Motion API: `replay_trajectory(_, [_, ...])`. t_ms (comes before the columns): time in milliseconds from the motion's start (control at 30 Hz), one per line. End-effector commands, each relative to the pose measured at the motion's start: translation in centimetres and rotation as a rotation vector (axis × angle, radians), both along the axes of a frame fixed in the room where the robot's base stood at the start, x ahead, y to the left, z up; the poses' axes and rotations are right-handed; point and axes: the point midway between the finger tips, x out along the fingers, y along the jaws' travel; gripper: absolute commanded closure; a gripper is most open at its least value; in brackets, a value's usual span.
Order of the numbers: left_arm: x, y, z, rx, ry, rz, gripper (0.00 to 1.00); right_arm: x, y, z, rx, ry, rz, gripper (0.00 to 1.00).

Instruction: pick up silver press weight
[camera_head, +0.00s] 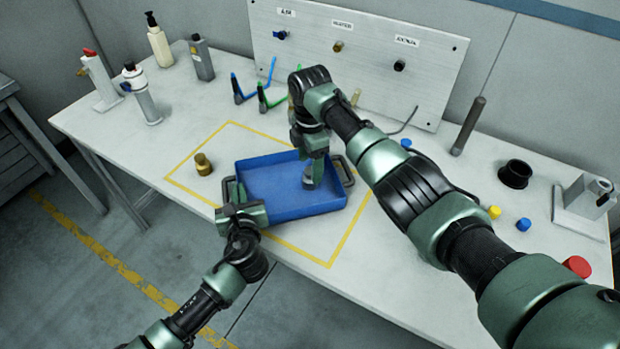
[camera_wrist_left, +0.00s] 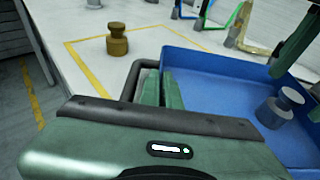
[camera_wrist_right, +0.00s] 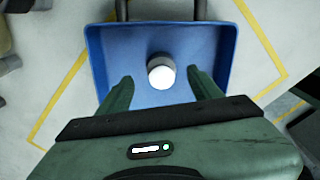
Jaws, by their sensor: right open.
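The silver press weight (camera_head: 308,180) stands in the blue tray (camera_head: 262,190), toward its right side in the head view. It also shows in the left wrist view (camera_wrist_left: 281,106), upright with a knob on top, and from above in the right wrist view (camera_wrist_right: 161,73). My right gripper (camera_head: 315,160) points down over the tray, its fingers open, and the weight appears between and slightly beyond the fingertips in its wrist view. My left gripper (camera_head: 236,190) is at the tray's left side, its fingers close together at the wall by the black handle (camera_wrist_left: 130,85).
A brass weight (camera_head: 203,164) stands left of the tray inside the yellow outline. Bottles (camera_head: 158,40) and dispensers stand at the back left. Coloured hooks (camera_head: 262,95) and a label panel (camera_head: 360,55) are behind. Caps, a black ring (camera_head: 515,174) and a device lie right.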

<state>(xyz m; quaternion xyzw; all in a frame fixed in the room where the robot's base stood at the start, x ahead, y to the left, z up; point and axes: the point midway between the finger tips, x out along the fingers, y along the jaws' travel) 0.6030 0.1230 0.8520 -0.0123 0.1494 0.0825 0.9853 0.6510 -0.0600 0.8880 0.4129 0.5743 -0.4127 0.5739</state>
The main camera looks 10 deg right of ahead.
Motion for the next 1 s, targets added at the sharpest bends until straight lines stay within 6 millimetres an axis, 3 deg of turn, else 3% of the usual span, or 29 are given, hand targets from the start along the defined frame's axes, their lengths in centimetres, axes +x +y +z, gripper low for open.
replay_trajectory(200, [0.0,0.0,0.0,0.000,0.001,0.001,1.00,-0.3,0.1,-2.9,-0.001,0.003,-0.001,0.35])
replay_trajectory(467, [0.0,0.0,0.0,0.000,0.001,0.001,1.00,-0.2,0.1,-3.3,0.000,0.000,0.000,0.35])
replay_trajectory(500, [0.0,0.0,0.0,0.000,0.001,0.001,1.00,-0.2,0.1,-3.3,0.000,0.000,0.000,0.38])
replay_trajectory(733, [0.0,0.0,0.0,0.000,0.000,0.001,1.00,-0.2,0.1,-3.3,-0.001,0.000,-0.001,1.00])
replay_trajectory(1000, [0.0,0.0,0.0,0.000,0.001,0.001,1.00,-0.2,0.1,-3.1,0.000,-0.002,0.000,1.00])
